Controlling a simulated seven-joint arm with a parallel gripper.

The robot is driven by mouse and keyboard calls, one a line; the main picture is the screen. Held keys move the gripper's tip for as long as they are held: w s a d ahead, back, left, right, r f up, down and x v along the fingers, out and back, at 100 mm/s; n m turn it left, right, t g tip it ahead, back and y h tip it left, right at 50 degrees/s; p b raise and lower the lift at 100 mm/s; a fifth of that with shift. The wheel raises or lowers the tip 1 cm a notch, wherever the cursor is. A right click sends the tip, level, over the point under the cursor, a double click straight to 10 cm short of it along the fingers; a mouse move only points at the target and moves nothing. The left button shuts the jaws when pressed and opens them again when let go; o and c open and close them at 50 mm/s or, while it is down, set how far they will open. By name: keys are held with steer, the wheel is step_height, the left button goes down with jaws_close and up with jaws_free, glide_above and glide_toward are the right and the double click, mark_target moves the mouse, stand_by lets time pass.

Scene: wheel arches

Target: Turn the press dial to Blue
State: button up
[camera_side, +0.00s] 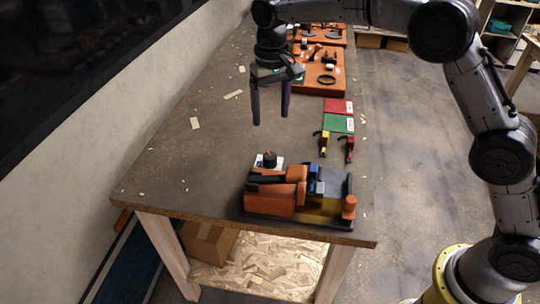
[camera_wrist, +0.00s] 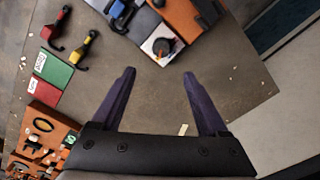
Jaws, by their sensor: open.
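The press (camera_side: 295,195) is an orange and black machine near the front end of the table. Its dial (camera_side: 268,158) is a dark round knob on a white plate at the back of the press. In the wrist view the dial (camera_wrist: 162,46) sits on its white plate beyond my fingertips, with a small orange mark on it. The plate's labels are too small to read. My gripper (camera_side: 271,122) is open and empty, above the table and apart from the dial. Its two purple fingers (camera_wrist: 159,74) point towards the press in the wrist view.
Yellow (camera_side: 324,142) and red (camera_side: 349,147) hand tools lie right of the dial. Red (camera_side: 339,106) and green (camera_side: 338,123) mats lie behind them. Orange boards (camera_side: 310,75) with parts stand farther back. A wall runs along the left. The table's middle is mostly clear, with small scraps.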

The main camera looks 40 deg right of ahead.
mark_target(270, 155)
step_height(270, 155, down, 14)
steer(key=shift+a+f, duration=0.1)
steer(key=shift+a, duration=0.05)
stand_by(0.4)
steer(key=shift+c, duration=0.4)
jaws_close()
